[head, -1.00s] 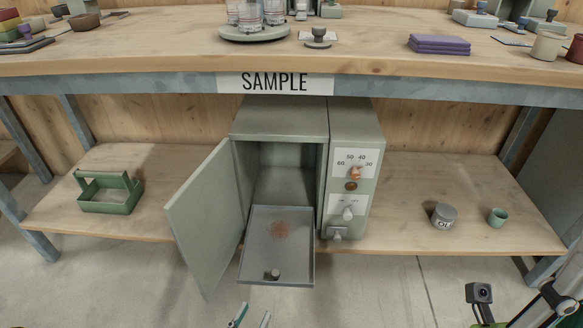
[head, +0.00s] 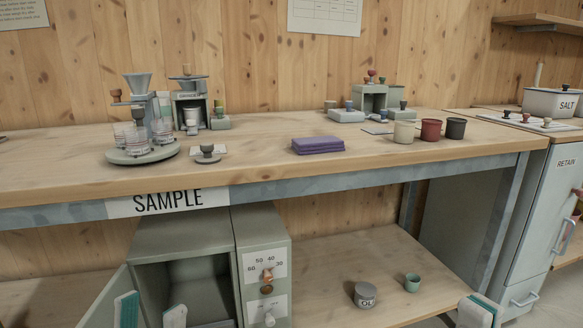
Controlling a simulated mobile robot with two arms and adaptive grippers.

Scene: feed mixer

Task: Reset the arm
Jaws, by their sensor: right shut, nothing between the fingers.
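My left gripper (head: 151,313) is at the bottom left, in front of the grey-green cabinet (head: 180,238) under the SAMPLE bench. Its two fingers stand apart and I see nothing between them. My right gripper (head: 478,312) is at the bottom edge right of centre, in front of the lower shelf, with its fingers together and empty. Only the finger ends of both grippers show; the arms are mostly out of view. The cabinet door (head: 108,300) stands open, partly behind the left gripper.
The bench top (head: 250,168) holds a glass-jar carousel (head: 143,152), a purple cloth stack (head: 318,145) and several cups. A RETAIN fridge (head: 545,220) is at right.

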